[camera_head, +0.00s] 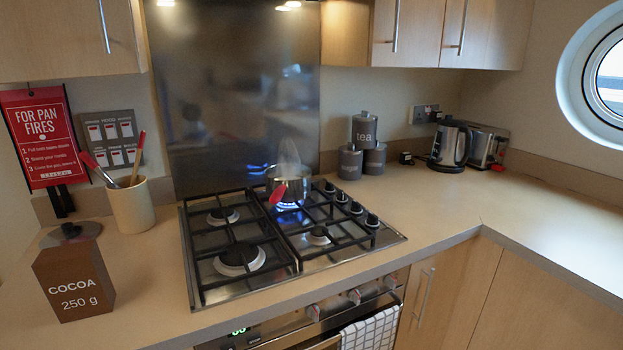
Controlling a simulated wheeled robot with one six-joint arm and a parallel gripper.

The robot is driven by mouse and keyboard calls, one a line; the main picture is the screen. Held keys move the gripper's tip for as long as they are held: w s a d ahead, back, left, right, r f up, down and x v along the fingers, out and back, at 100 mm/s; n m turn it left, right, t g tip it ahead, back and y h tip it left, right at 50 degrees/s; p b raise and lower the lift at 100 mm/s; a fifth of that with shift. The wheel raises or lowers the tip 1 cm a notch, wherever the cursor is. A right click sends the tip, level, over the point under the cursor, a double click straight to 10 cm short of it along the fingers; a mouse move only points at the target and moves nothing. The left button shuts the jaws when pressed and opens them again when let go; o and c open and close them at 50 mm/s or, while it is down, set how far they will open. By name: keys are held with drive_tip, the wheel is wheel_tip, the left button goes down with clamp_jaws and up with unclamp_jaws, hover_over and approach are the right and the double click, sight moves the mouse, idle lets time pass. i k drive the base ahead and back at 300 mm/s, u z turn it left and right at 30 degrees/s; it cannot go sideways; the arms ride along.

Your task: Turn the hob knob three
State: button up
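The gas hob (206,288) is set in the worktop. A row of several dark hob knobs runs down its right side, from the back knob (329,187) past the second (342,197) and third (356,208) to the front knob (372,220). No numbers are readable on them, so I cannot tell which counting order applies. A steel pan (291,189) with a red handle stands on the back right burner, over a lit blue flame, with steam above it. The other burners show no flame. My gripper is not in view.
A cocoa box (73,280) and a utensil pot (131,205) stand left of the hob. Grey canisters (350,163), a kettle (449,146) and a toaster (486,146) stand at the back right. The right worktop (450,205) is clear. A towel (372,331) hangs below oven knobs (354,297).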

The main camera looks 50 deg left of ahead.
sight(341, 197)
drive_tip(key=u, duration=0.9)
drive_tip(key=i, duration=1.65)
drive_tip(key=u, duration=0.9)
